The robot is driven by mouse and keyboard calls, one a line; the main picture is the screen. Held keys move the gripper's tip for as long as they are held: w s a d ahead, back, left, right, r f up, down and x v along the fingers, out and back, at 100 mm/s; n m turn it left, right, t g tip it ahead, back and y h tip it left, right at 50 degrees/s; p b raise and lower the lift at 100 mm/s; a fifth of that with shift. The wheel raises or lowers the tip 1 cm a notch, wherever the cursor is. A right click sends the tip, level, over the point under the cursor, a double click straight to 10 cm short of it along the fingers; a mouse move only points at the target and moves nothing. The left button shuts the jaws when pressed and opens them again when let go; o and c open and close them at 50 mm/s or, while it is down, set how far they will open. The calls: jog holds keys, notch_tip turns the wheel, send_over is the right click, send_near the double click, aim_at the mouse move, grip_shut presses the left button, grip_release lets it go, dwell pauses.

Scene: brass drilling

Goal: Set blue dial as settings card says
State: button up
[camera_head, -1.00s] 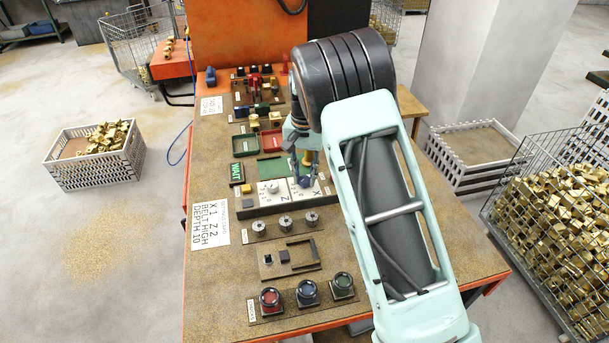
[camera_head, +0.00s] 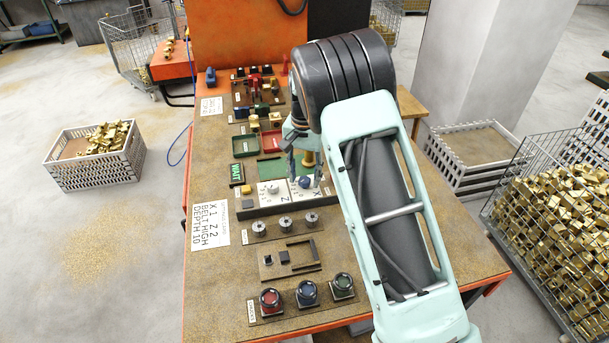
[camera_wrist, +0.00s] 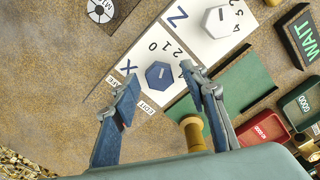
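The blue hexagonal dial (camera_wrist: 160,75) sits on the white plate marked X in the wrist view. It also shows in the head view (camera_head: 304,182). Numbers curve beside it; I cannot clearly tell which one its small pale mark points at. My gripper (camera_wrist: 159,80) is open, with one finger on each side of the dial in the wrist view and nothing held. In the head view my gripper (camera_head: 305,168) stands just above and behind the dial. The settings card (camera_head: 209,222) lies at the left and reads X 1, Z 2, BELT HIGH, DEPTH 10.
A white dial (camera_wrist: 220,21) sits on the adjoining plate marked Z. A green panel (camera_wrist: 246,84), a red tray (camera_wrist: 264,128) and a green WAIT sign (camera_wrist: 304,36) lie right of the gripper. A brass-coloured post (camera_wrist: 193,133) stands near the right finger.

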aim_at(305, 179)
jog(key=shift+r, duration=0.15)
notch_tip(305, 179, up, 12)
dwell(0.4)
dwell(0.3)
